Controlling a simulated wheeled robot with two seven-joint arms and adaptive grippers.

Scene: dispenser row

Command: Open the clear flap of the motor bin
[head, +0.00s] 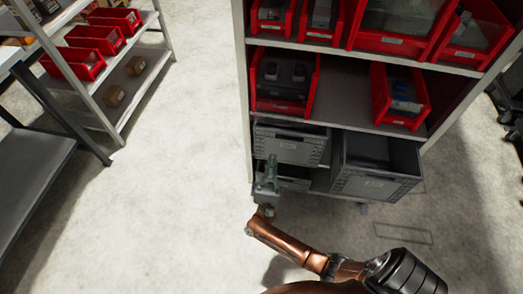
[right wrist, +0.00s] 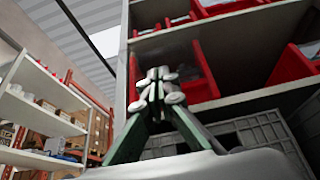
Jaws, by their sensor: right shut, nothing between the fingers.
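A red bin (head: 258,102) stands at the left of the middle shelf, with dark motor-like parts inside. A see-through panel seems to cover its front; its exact edges are hard to tell. In the right wrist view the red bin (right wrist: 204,88) shows behind and above my fingers, with a clear panel (right wrist: 178,60) across its front. My right gripper (head: 270,163) is shut and empty, pointing up in front of the grey crates, below the bin in the head view. Its fingertips (right wrist: 158,86) meet in the right wrist view. I see no contact with the panel. My left gripper is out of view.
Grey crates (head: 290,145) and (head: 375,185) sit under the middle shelf. Another red bin (head: 398,98) stands on the right of that shelf, and more red bins (head: 395,40) stand above. A second rack (head: 125,125) is at the left. Open floor (head: 175,190) lies between.

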